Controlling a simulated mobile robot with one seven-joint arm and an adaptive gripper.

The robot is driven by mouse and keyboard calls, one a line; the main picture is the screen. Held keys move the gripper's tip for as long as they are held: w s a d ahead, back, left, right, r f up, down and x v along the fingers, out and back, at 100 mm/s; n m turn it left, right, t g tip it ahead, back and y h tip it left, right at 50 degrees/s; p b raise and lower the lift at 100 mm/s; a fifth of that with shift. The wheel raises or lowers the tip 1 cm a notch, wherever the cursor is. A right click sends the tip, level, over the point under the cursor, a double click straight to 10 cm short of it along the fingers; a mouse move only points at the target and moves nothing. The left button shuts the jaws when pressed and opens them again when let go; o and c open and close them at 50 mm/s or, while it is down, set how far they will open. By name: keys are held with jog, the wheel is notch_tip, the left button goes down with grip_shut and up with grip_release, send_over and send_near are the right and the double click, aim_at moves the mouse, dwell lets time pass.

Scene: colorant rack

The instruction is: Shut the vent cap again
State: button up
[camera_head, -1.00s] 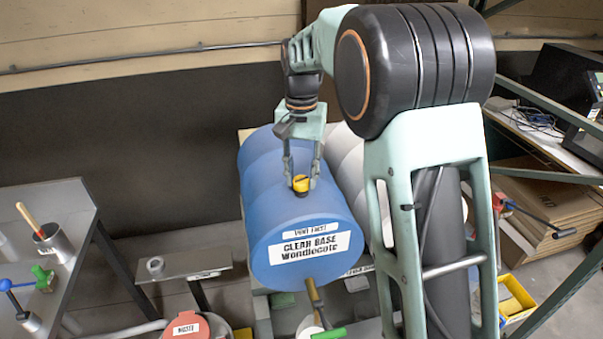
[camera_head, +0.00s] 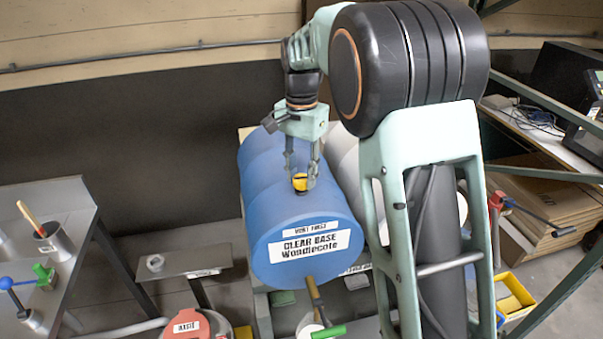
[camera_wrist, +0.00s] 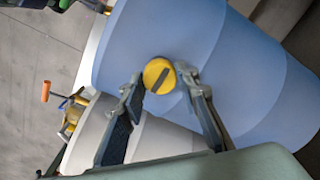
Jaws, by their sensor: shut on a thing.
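The yellow vent cap (camera_head: 299,183) sits on top of the blue drum (camera_head: 262,215), which lies on its side with a "CLEAR BASE Woodlecote" label on its end. My gripper (camera_head: 301,181) reaches down from above with its fingers on either side of the cap, shut on it. In the wrist view the cap (camera_wrist: 159,75) is round with a dark slot across its face, set between the fingertips (camera_wrist: 163,82). Whether the cap is fully seated cannot be told.
A pale drum (camera_head: 345,160) lies right beside the blue one, partly behind my arm. A tap with a green handle (camera_head: 329,332) sticks out below the blue drum's end. A red-lidded waste can (camera_head: 187,325) and a small grey stand (camera_head: 187,262) are at the left.

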aim_at(302, 178)
jog(key=o, duration=1.2)
jog(key=shift+c, duration=0.2)
notch_tip(302, 178, up, 12)
jog(key=shift+d+r, duration=0.1)
